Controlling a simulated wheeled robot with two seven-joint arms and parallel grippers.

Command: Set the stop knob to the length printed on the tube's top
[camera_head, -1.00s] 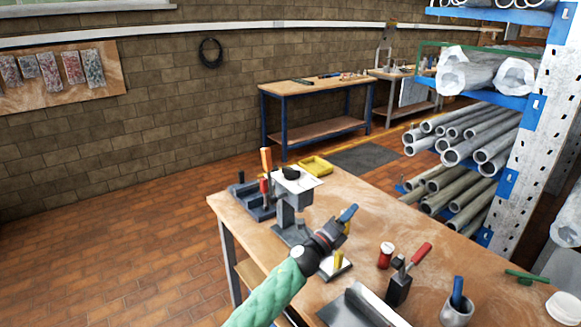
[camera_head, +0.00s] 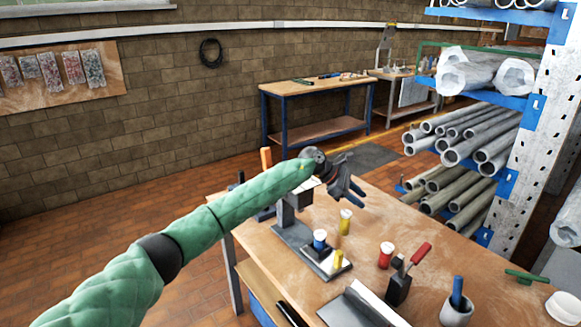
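A grey stand (camera_head: 292,232) is on the wooden bench, and my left arm crosses in front of its top. The black knob seen there earlier is hidden now. On the stand's base are a blue tube with a white top (camera_head: 319,240) and a yellow piece (camera_head: 338,259). A yellow tube with a white top (camera_head: 345,222) and a red tube with a white top (camera_head: 386,255) stand to the right. Any print on the tops is too small to read. My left gripper (camera_head: 355,186) is above the bench, fingers apart, with nothing visible between them. My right gripper is out of view.
A black clamp with a red handle (camera_head: 400,284), a grey cup (camera_head: 457,311) and a bent metal sheet (camera_head: 360,306) are at the front of the bench (camera_head: 425,233). A rack of metal pipes stands at the right.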

